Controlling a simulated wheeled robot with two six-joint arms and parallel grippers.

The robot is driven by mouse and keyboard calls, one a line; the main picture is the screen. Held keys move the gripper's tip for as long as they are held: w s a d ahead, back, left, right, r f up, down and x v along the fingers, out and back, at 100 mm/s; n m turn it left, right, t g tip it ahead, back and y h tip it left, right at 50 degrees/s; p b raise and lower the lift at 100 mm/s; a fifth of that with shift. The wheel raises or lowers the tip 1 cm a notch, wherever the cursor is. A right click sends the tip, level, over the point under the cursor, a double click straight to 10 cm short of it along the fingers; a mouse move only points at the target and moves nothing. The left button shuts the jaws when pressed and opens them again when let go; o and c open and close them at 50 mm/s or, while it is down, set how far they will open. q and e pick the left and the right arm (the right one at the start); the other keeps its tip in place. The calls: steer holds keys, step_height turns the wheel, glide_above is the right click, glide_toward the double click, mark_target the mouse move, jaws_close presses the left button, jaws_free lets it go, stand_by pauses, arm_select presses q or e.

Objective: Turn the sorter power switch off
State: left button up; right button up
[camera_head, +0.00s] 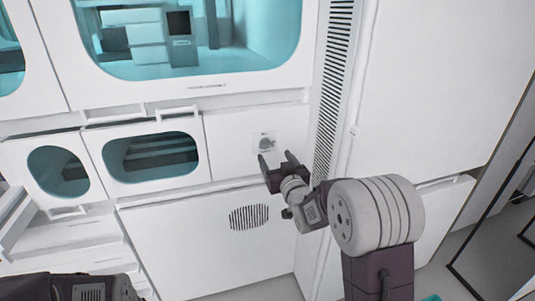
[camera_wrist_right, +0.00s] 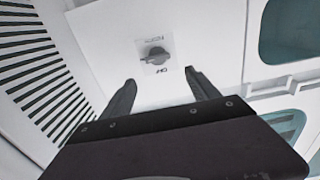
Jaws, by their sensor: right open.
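The sorter power switch (camera_head: 265,142) is a small grey rotary knob on a light plate, set in the white panel of the machine. In the right wrist view the knob (camera_wrist_right: 155,55) shows between and beyond my fingertips, with small lettering above and below it. My right gripper (camera_head: 275,163) is open and empty just below and in front of the switch, apart from it. Its two dark fingers (camera_wrist_right: 158,82) point at the switch plate. My left gripper is not in view; a dark part of my left arm shows at the bottom left of the head view.
A tall vent grille (camera_head: 333,85) runs right of the switch panel. Teal windows (camera_head: 150,157) sit to the left, with a large one (camera_head: 190,40) above. A small vent (camera_head: 249,217) is in the lower panel. The panel around the switch is clear.

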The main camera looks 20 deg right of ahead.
mark_target(267, 146)
steer(key=w, duration=0.3)
steer(key=w+p, duration=0.1)
steer(key=w, duration=0.2)
steer(key=w+f, duration=0.1)
steer(key=w, duration=0.2)
steer(key=shift+w+a, duration=0.1)
steer(key=shift+c, duration=0.3)
steer(key=c, duration=1.3)
